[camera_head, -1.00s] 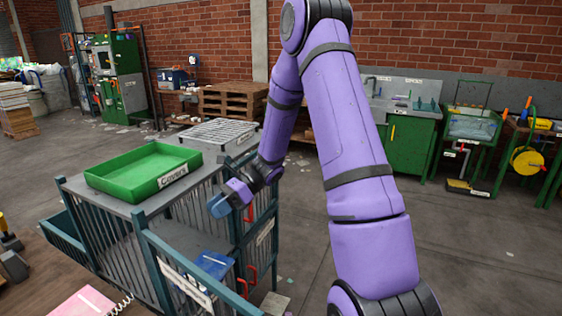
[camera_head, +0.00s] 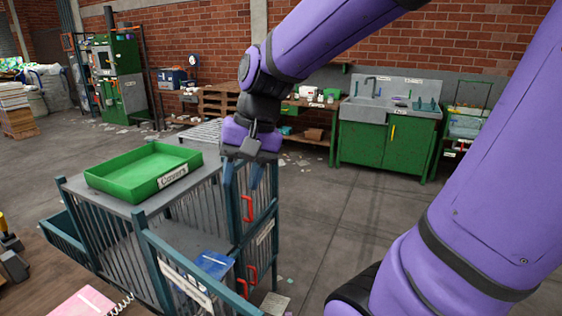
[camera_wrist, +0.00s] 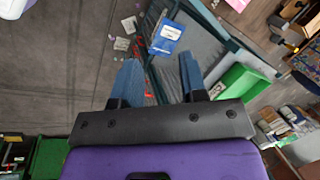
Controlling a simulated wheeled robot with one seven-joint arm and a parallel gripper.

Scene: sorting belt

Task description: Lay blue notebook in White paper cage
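The blue notebook (camera_head: 213,264) lies inside the front section of the teal barred cage (camera_head: 152,252), near its right end. It is partly hidden by the bars and front rail. Its white label shows in the wrist view (camera_wrist: 167,37). The cage has a white label on its front that is too small to read. My gripper (camera_head: 240,174) is above and behind the notebook, near the cage's right rear corner, with fingers pointing down. The blue fingertips are apart with nothing between them, as the wrist view also shows (camera_wrist: 160,72).
A green labelled tray (camera_head: 145,188) stands on the grey cage top left of my gripper. Red handles (camera_head: 247,209) stick out at the cage's right side. A pink notebook (camera_head: 82,303) lies on the wooden table in front. The floor to the right is mostly clear.

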